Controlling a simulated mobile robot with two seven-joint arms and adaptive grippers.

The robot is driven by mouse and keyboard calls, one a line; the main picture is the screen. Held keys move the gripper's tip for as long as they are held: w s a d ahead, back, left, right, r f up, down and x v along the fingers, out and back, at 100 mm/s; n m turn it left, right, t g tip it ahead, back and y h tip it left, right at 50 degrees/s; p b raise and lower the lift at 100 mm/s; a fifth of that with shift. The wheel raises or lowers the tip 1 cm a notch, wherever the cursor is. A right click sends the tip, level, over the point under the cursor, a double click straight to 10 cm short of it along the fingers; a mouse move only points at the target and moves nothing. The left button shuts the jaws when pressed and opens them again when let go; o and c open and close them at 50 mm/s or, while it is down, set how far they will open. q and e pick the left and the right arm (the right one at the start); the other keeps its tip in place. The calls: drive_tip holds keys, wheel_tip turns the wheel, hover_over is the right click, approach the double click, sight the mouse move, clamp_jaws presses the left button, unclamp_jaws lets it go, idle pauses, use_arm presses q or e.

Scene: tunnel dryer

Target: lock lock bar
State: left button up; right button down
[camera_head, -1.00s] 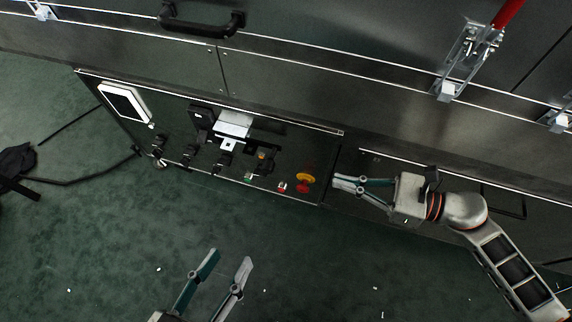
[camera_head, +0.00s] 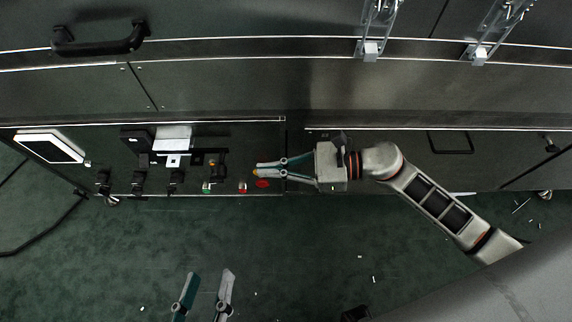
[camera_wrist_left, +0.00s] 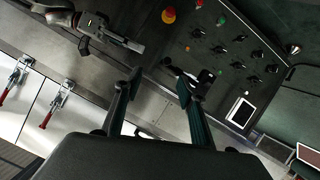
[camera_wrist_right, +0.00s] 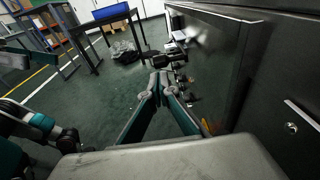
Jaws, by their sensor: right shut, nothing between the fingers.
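The silver-and-black latch-like device (camera_head: 172,140) sits on the dark control panel (camera_head: 130,180), with a black bar (camera_head: 208,153) to its right. I cannot tell for sure which part is the lock bar. My right gripper (camera_head: 257,169) is shut and empty, its tips in front of the panel's right end, covering part of the emergency stop (camera_head: 262,183). Its closed fingers show in the right wrist view (camera_wrist_right: 158,80). My left gripper (camera_head: 207,281) is open and empty, low in the head view, apart from the panel. Its spread fingers show in the left wrist view (camera_wrist_left: 159,80).
A row of black knobs (camera_head: 138,183) and a white-framed screen (camera_head: 50,147) are on the panel. Clamps (camera_head: 372,48) and a black handle (camera_head: 100,38) are on the doors above. The green floor (camera_head: 120,250) in front is mostly clear; a cable lies at left.

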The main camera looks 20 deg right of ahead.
use_arm(q)
drive_tip(key=shift+s+d+n+b, duration=0.1)
drive_tip(key=shift+d+n+b, duration=0.3)
drive_tip(key=shift+d+n, duration=0.2)
use_arm(e)
drive_tip(key=x, duration=0.7)
use_arm(q)
drive_tip(key=shift+a+f+m, duration=0.1)
drive_tip(key=shift+a+m, duration=0.2)
drive_tip(key=shift+a, duration=0.15)
use_arm(e)
drive_tip(key=r+x, duration=0.1)
drive_tip(key=x, duration=0.5)
drive_tip(key=shift+a, duration=0.4)
